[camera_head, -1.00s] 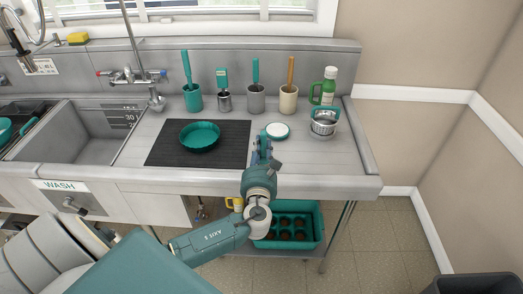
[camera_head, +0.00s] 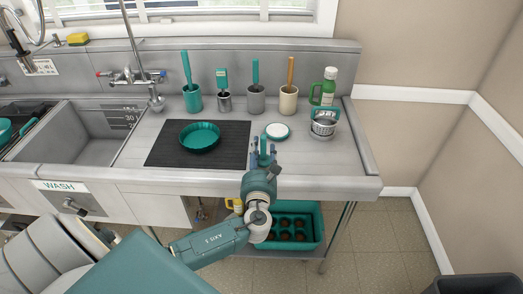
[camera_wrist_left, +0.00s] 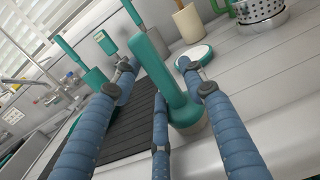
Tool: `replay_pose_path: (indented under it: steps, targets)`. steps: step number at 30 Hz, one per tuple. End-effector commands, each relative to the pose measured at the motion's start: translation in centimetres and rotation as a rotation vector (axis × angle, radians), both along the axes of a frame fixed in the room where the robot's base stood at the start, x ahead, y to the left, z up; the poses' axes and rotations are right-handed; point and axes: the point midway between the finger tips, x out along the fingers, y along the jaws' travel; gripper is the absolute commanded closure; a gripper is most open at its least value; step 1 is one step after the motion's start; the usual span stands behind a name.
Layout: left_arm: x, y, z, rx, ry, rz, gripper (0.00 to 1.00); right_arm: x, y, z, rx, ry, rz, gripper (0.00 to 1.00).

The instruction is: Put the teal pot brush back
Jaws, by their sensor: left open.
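A teal pot brush (camera_wrist_left: 168,85) shows large in the left wrist view. Its long handle points up and its thick teal head has a pale base low down, near the counter's front edge. Whether that base touches the counter I cannot tell. In the head view only a small teal part of the brush (camera_head: 264,144) shows between my fingers. My left gripper (camera_head: 264,148) is open around the brush, with its blue fingers (camera_wrist_left: 160,100) spread on both sides and one finger in front. My right gripper is out of view.
Behind stand a teal cup (camera_head: 193,103), a steel cup (camera_head: 224,104), a grey cup (camera_head: 257,103) and a cream cup (camera_head: 288,104), with upright tools. A white round dish (camera_head: 277,131), dark mat (camera_head: 160,151) with teal bowl (camera_head: 199,137), and steel strainer (camera_head: 323,127) are nearby.

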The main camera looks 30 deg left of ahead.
Motion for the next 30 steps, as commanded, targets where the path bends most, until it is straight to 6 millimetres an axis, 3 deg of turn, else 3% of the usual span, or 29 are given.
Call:
replay_pose_path:
  steps: [15, 21, 30]
  targets:
    - [-8.5, -5.2, -0.4, -0.005, 0.002, -0.002, 0.58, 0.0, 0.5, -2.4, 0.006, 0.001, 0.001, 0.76]
    - [-9.9, -6.0, -0.1, -0.001, 0.001, -0.001, 0.58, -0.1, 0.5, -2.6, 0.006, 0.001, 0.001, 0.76]
    - [-10.0, -6.1, 0.0, -0.001, -0.001, -0.001, 0.58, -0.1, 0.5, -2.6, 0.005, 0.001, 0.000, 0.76]
